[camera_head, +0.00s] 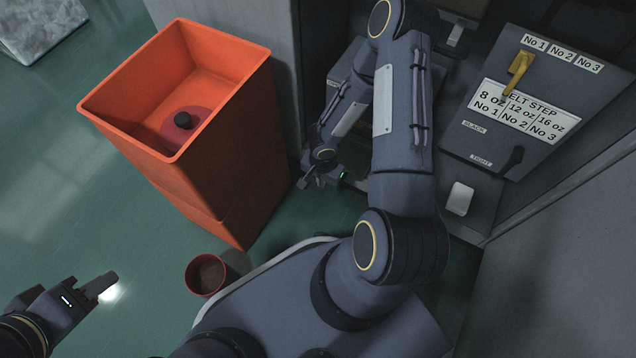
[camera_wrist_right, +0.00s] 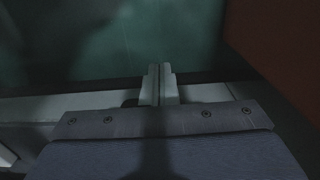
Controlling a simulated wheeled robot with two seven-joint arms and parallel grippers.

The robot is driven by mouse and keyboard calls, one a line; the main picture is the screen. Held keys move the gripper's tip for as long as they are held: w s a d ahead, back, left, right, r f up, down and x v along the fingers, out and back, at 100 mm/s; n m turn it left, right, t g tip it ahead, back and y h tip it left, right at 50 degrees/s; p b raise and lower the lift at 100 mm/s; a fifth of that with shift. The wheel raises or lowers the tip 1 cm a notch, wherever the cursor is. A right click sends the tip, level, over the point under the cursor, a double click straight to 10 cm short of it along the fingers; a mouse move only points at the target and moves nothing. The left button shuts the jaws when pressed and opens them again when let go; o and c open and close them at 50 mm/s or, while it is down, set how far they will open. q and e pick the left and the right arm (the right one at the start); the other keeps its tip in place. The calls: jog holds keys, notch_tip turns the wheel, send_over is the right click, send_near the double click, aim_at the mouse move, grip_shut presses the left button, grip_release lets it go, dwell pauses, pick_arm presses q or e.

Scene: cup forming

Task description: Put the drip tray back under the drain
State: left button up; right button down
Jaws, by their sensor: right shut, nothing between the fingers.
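I cannot make out the drip tray or the drain for certain in either view. My right gripper (camera_head: 316,180) is low beside the dark grey machine (camera_head: 478,215), between it and the orange bin. In the right wrist view its fingers (camera_wrist_right: 159,85) are shut together with nothing between them. My right arm covers much of the machine's lower front. My left gripper (camera_head: 108,284) is over the green floor at the lower left, away from the machine; its finger gap is not clear.
A tall orange bin (camera_head: 230,165) holds a dark red round thing with a black knob (camera_head: 183,120). A small red-rimmed pot (camera_head: 206,290) with brown contents stands on the floor. A panel (camera_head: 535,90) has a yellow lever (camera_head: 519,70). Floor (camera_head: 60,170) at left is clear.

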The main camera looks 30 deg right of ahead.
aim_at(343, 157)
jog(key=shift+w+d, duration=0.3)
jog(key=shift+d, duration=0.25)
jog(key=d, duration=0.1)
jog(key=w+d+p, duration=0.1)
jog(key=d, duration=0.1)
jog(key=shift+w+d, duration=0.2)
jog(key=shift+w, duration=0.2)
jog(key=shift+a+f, duration=0.1)
